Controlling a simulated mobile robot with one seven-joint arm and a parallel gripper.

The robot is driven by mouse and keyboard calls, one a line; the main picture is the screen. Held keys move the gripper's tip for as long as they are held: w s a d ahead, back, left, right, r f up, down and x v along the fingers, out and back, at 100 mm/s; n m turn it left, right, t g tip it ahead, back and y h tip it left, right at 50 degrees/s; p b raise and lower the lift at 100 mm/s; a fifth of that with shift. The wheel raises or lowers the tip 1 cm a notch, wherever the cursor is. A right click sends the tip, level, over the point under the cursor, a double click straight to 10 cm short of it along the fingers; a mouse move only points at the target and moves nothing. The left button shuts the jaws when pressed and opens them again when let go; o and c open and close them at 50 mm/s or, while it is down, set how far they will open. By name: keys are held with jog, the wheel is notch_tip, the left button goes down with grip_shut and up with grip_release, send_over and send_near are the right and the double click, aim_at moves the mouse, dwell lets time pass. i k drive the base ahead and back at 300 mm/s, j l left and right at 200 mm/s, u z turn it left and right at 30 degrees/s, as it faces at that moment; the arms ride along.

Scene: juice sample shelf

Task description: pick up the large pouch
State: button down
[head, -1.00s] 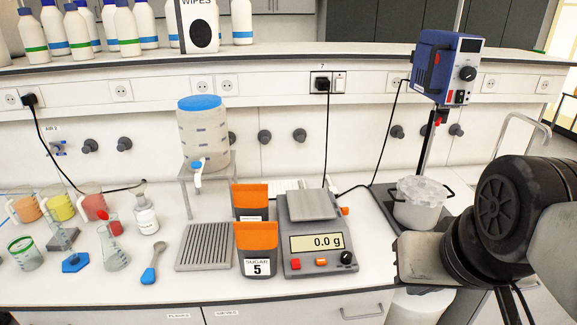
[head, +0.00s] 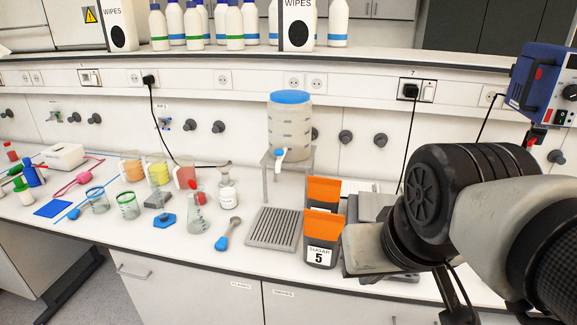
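Two pouches with orange tops and grey bodies stand upright on the bench in the head view, one close behind the other. The front pouch (head: 323,240) has a white label reading SUGAR 5. The rear pouch (head: 324,191) is mostly hidden by it, so I cannot compare their full sizes. My arm comes in from the right, and its grey end block is just right of the front pouch in the picture. I cannot make out my gripper's fingertips or whether they are open. Neither pouch is visibly held.
The arm covers most of the scale (head: 365,207). A slotted grey tray (head: 272,229) lies left of the pouches, with a blue-handled spoon (head: 228,233) beyond it. A dispenser (head: 290,130) stands behind on a stand. Beakers and a flask (head: 197,218) stand farther left.

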aim_at(322, 230)
jog(key=i+j, duration=0.2)
jog(key=j, duration=0.15)
jog(key=j+z, duration=0.1)
jog(key=z, duration=0.25)
jog(key=i+j+z, duration=0.1)
jog(key=z, duration=0.2)
jog(key=j+z, duration=0.2)
jog(key=z, duration=0.7)
